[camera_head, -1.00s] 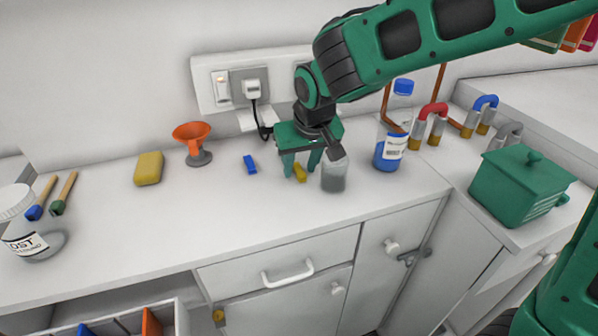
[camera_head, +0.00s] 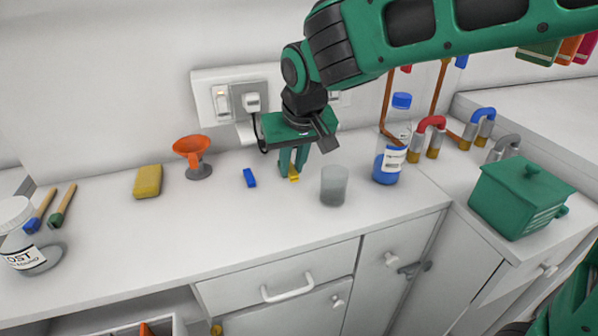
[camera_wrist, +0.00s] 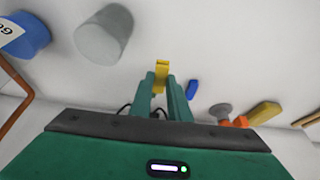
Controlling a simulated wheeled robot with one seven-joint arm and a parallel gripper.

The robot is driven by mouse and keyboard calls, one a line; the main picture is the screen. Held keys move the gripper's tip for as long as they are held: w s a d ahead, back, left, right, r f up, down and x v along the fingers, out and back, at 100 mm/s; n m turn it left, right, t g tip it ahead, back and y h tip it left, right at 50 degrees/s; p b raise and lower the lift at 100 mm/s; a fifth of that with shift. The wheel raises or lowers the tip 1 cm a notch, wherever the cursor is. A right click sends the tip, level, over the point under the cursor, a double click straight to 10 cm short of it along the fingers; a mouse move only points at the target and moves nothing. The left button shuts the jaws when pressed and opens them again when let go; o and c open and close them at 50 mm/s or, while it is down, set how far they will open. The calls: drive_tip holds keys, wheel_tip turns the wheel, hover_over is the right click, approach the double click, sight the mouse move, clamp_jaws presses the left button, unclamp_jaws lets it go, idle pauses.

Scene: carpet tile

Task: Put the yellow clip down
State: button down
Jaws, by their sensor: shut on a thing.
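The yellow clip (camera_head: 294,174) is between the fingertips of my gripper (camera_head: 291,165), close over the white counter (camera_head: 215,215). In the wrist view the yellow clip (camera_wrist: 161,72) shows at the tips of the two green fingers, which are shut on it. I cannot tell whether the clip touches the counter. Part of it is hidden by the fingers in the head view.
A frosted cup (camera_head: 334,187) stands just right of the clip, and a blue clip (camera_head: 249,178) lies to its left. A bottle with blue liquid (camera_head: 390,150) is farther right. An orange funnel (camera_head: 192,150) and a yellow sponge (camera_head: 147,181) are left. The front counter is clear.

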drive_tip(key=s+a+r, duration=0.5)
drive_tip(key=s+a, duration=0.1)
drive_tip(key=shift+s+a+r, duration=0.2)
drive_tip(key=shift+a+r, duration=0.1)
